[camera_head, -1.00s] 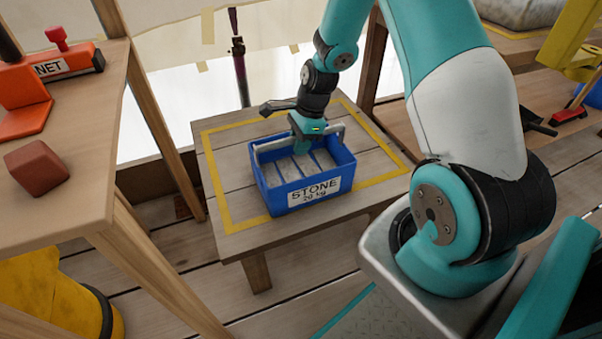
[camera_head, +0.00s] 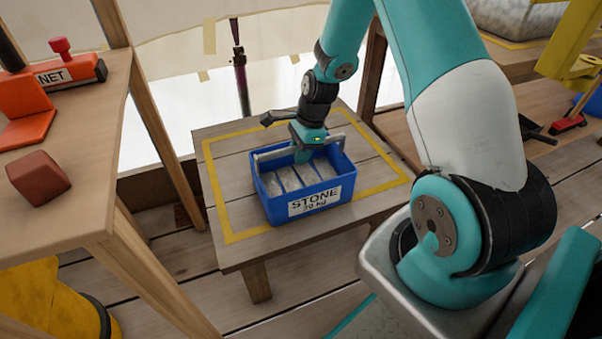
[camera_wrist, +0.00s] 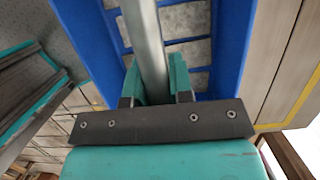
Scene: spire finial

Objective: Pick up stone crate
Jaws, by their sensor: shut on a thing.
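The stone crate (camera_head: 277,212) is a blue box with a white label reading "STONE 20 kg" and a grey bar handle across its top. Grey stone blocks lie in its compartments. It is over the low wooden table (camera_head: 237,190), inside a yellow taped outline; I cannot tell whether its base touches the boards. My gripper (camera_head: 303,150) is at the crate's handle, pointing down. In the wrist view my gripper (camera_wrist: 158,85) has its two teal fingers on either side of the grey handle (camera_wrist: 146,35), shut on it, with the crate's blue wall (camera_wrist: 233,45) beyond.
A wooden bench (camera_head: 90,150) at the left holds a red block (camera_head: 38,178) and an orange tool marked NET (camera_head: 70,76). A yellow object (camera_head: 50,295) stands below it. A dark pole (camera_head: 240,65) rises behind the table. Wooden shelving stands at the right.

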